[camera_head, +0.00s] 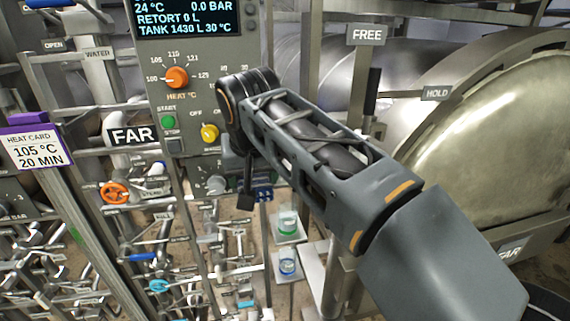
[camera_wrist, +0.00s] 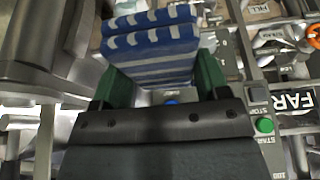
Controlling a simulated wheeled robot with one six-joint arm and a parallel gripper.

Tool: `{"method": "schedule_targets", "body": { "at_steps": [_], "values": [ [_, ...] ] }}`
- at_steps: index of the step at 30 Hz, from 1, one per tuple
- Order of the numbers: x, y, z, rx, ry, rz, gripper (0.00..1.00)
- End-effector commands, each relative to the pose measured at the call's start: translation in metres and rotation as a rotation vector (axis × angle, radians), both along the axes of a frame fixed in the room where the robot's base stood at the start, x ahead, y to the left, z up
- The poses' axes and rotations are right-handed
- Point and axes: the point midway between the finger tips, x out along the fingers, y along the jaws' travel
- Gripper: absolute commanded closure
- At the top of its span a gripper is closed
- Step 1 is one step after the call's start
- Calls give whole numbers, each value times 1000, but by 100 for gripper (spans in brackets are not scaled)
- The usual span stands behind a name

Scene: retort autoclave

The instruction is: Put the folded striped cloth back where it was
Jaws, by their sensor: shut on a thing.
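The folded striped cloth (camera_wrist: 150,45), blue with pale stripes, fills the upper middle of the wrist view. My gripper (camera_wrist: 162,78) has its two green fingers on either side of the cloth and is shut on it. In the head view my arm reaches across the front of the control panel, and its forearm hides most of the gripper. A small blue patch, which looks like the cloth (camera_head: 263,194), shows below the arm, beside the panel's lower right corner. What lies under the cloth is hidden.
The control panel (camera_head: 200,60) with its orange heat knob (camera_head: 176,77) stands close to my arm. Two small shelves (camera_head: 288,238) with jars are below. Pipes and valves crowd the left. A large metal vessel (camera_head: 490,130) stands at right.

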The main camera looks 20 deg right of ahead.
Motion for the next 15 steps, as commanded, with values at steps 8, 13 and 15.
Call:
{"method": "schedule_targets", "body": {
  "at_steps": [8, 13, 15],
  "values": [
    [49, -49, 5, -1, 2, 1, 50],
    [83, -84, 5, 0, 2, 3, 50],
    [95, -98, 5, -1, 2, 3, 50]
  ]
}}
